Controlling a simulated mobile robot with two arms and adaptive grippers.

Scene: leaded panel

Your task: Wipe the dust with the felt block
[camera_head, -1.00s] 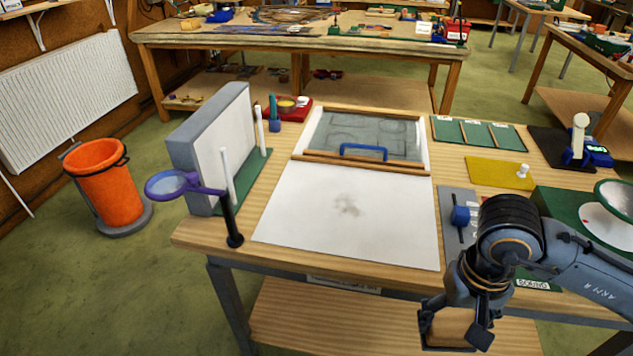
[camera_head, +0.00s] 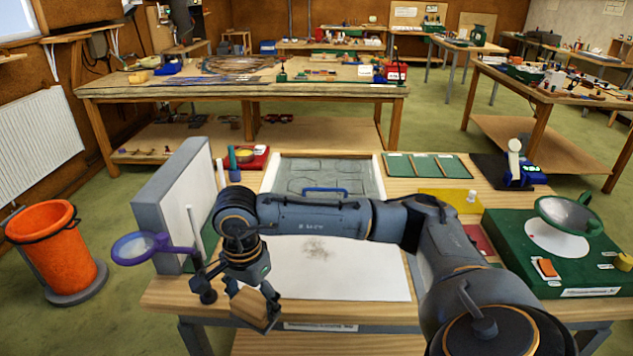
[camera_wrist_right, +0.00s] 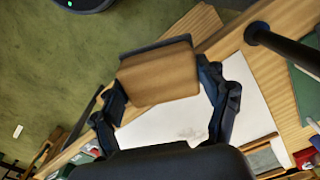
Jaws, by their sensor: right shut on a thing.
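My right gripper (camera_head: 240,297) is shut on the felt block (camera_head: 248,308), a wooden block with a dark felt face. It holds the block near the table's front edge, by the paper's front left corner. The right wrist view shows the block (camera_wrist_right: 160,75) between the fingers, with floor, table edge and paper behind it. The dust (camera_head: 318,250) is a grey-brown smudge on the white paper (camera_head: 370,280), beyond and to the right of the block. It also shows faintly in the right wrist view (camera_wrist_right: 192,133). My left gripper is not in view.
A purple-rimmed magnifier (camera_head: 140,248) and an upright grey-sided white board (camera_head: 165,215) stand left of the gripper. My right arm spans the paper's far part. Behind it is a framed panel (camera_head: 325,175) with a blue handle. A green box (camera_head: 510,240) stands right.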

